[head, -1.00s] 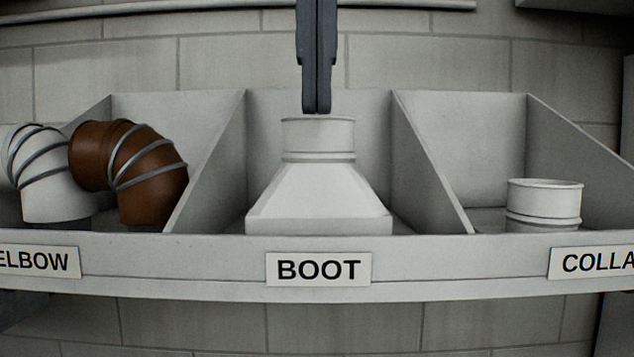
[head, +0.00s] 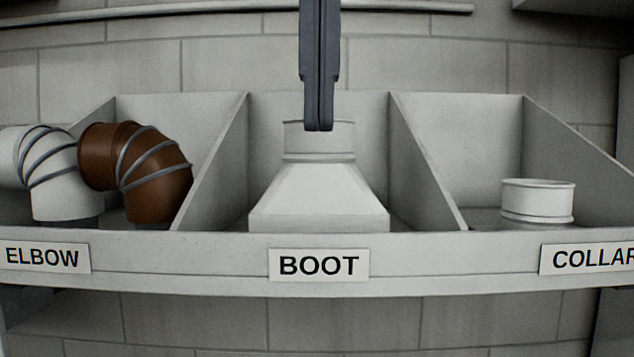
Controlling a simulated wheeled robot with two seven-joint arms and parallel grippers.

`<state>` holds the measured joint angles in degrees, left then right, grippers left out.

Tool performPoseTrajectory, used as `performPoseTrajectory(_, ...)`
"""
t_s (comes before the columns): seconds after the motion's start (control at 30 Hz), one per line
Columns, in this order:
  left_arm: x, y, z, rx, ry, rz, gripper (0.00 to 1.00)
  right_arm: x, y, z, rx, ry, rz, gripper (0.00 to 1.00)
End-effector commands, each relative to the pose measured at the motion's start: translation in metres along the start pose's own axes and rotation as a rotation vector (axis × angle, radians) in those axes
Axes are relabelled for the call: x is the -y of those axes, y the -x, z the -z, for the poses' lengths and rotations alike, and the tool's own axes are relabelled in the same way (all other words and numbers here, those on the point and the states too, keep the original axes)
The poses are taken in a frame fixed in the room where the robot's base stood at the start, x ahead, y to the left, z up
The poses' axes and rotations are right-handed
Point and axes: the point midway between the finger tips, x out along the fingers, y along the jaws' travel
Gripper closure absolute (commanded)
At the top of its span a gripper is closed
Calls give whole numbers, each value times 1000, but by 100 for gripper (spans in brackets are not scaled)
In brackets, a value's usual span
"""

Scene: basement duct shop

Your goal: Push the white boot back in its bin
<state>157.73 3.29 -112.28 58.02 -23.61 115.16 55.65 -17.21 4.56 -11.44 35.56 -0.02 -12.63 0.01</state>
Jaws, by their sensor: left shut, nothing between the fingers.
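The white boot (head: 318,195) stands upright in the middle bin, its wide square base low behind the bin's front lip and its round collar on top. The bin (head: 425,243) carries a BOOT label (head: 319,265). My left gripper (head: 318,128) comes down from the top of the head view with its fingers closed together and nothing between them. Its fingertips overlap the front of the boot's round collar in the picture; I cannot tell whether they touch it. My right gripper is not in view.
Slanted dividers (head: 212,165) (head: 428,165) separate the bins. The left bin, labelled ELBOW, holds a white elbow (head: 62,195) and a brown elbow (head: 160,195). The right bin, labelled COLLAR, holds a white collar (head: 538,203). A block wall (head: 110,60) stands behind.

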Motion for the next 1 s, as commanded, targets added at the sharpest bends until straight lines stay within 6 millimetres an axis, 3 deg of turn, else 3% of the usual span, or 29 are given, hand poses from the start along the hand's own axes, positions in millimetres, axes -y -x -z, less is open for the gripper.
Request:
performPoseTrajectory(0.3, -2, -9, 0, 14, 0, 14, 100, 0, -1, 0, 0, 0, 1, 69)
performPoseTrajectory(0.6, -1, -67, -1, 12, -2, 13, 100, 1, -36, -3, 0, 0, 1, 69)
performPoseTrajectory(0.77, -2, -86, -1, 14, 2, 10, 100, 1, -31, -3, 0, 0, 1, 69)
performPoseTrajectory(0.8, -1, -78, -9, 14, 5, 11, 100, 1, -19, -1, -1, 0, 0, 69)
performPoseTrajectory(1.0, -1, -78, -30, 15, 4, 12, 100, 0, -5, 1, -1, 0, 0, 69)
